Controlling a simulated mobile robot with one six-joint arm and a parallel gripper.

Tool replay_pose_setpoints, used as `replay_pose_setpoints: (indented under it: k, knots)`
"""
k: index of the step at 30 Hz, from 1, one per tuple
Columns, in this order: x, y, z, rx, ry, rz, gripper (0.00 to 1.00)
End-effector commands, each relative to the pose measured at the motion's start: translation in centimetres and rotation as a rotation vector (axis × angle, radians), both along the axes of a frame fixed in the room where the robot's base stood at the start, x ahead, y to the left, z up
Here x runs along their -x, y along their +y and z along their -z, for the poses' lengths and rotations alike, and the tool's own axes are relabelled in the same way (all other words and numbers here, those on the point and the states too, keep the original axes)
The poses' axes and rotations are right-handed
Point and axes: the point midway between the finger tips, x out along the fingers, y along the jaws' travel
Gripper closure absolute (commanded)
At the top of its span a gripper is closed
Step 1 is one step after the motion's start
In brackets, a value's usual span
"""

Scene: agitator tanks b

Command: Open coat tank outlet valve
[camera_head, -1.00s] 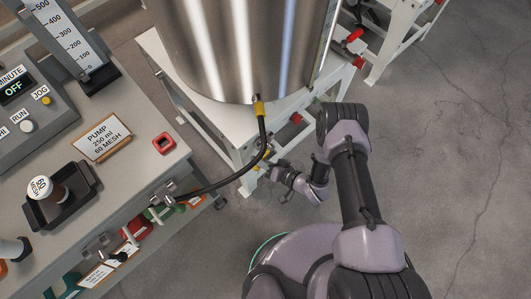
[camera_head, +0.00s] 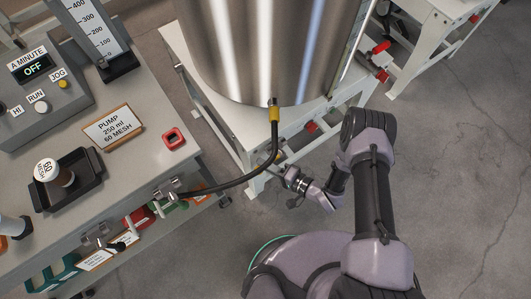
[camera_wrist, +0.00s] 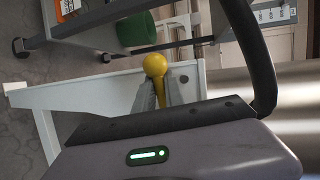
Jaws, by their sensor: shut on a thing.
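A tall steel tank (camera_head: 275,45) stands on a white frame in the head view, with a black hose (camera_head: 262,165) running from its yellow fitting (camera_head: 274,114) to the bench. In the wrist view my gripper (camera_wrist: 164,92) is shut on a yellow round-ended handle (camera_wrist: 155,65), whose ball end sticks out beyond the fingers. In the head view my gripper (camera_head: 287,171) is low beside the white frame (camera_head: 232,145), under the tank's front edge. A little yellow (camera_head: 279,156) shows by its tip. The valve body is hidden, and the handle's angle is unclear.
A grey bench (camera_head: 130,175) stands at left with a pump sign (camera_head: 113,127), a black tray (camera_head: 70,182) and a control box (camera_head: 38,85). Another white frame (camera_head: 425,50) with red handles is at upper right. The floor at right is clear.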

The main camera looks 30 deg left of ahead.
Motion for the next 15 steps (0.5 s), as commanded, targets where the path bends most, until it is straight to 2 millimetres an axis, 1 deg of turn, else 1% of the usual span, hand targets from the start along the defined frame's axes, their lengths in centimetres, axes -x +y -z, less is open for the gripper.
replay_pose_setpoints:
  k: [1, 14, 15]
  knots:
    - [0.88, -0.1, 0.18, 0.0, 0.019, -0.013, 1.0]
    - [0.93, -0.08, 0.05, -0.003, 0.027, -0.015, 1.0]
    - [0.93, -0.08, 0.04, -0.004, 0.027, -0.015, 0.82]
